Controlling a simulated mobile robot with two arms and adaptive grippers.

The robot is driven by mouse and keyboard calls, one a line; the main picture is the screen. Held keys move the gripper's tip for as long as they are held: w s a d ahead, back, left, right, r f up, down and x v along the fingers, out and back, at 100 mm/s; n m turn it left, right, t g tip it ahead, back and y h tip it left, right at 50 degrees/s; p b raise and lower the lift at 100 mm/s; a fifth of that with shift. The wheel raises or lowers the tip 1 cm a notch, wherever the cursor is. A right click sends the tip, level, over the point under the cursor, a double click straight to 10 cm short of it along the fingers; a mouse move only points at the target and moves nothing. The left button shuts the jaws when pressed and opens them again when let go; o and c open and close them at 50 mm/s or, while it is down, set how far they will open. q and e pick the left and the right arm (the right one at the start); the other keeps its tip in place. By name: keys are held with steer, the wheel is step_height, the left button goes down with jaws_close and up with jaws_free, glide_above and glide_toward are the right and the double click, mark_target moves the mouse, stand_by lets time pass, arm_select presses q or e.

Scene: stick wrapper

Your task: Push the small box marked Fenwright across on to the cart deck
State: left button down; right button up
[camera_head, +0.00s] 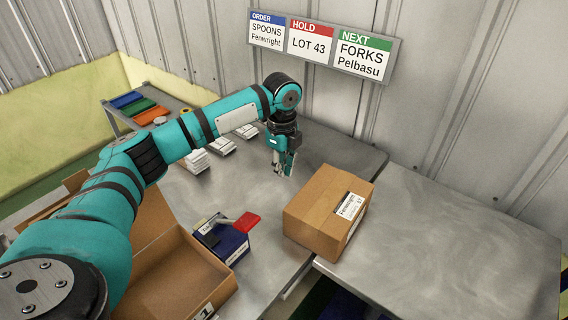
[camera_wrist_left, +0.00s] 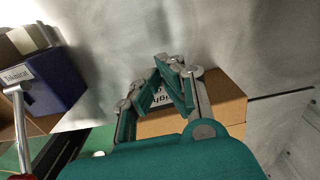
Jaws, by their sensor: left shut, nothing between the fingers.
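The small brown box marked Fenwright (camera_head: 315,208) stands at the right edge of the grey table (camera_head: 255,190), by the seam with the cart deck (camera_head: 450,240). I cannot tell how far it reaches over the seam. My left gripper (camera_head: 281,172) points down just behind and left of the box, fingers shut and empty. In the left wrist view the closed fingertips (camera_wrist_left: 163,65) show in front of the box (camera_wrist_left: 225,100) and partly hide its white label. I cannot tell whether they touch it. My right gripper is not in view.
White packets (camera_head: 221,147) lie behind my left arm. A sign board (camera_head: 320,45) hangs on the wall. The deck is otherwise clear.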

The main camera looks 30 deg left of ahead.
mark_target(319, 193)
arm_select(q)
step_height(319, 193, down, 6)
steer(key=shift+a+r, duration=0.1)
steer(key=d, duration=0.2)
steer(key=d+p, duration=0.1)
steer(key=d, duration=0.1)
steer(key=shift+s+r, duration=0.15)
steer(key=shift+s, duration=0.05)
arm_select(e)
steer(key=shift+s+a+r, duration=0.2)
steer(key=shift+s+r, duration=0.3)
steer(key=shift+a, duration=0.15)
arm_select(q)
steer(key=d+p, duration=0.1)
steer(key=d, duration=0.1)
steer(key=d+p, duration=0.2)
steer(key=d, duration=0.1)
steer(key=d+p, duration=0.2)
steer(key=shift+s+d+r, duration=0.1)
steer(key=shift+s+d, duration=0.1)
steer(key=shift+s, duration=0.15)
steer(key=shift+d, duration=0.1)
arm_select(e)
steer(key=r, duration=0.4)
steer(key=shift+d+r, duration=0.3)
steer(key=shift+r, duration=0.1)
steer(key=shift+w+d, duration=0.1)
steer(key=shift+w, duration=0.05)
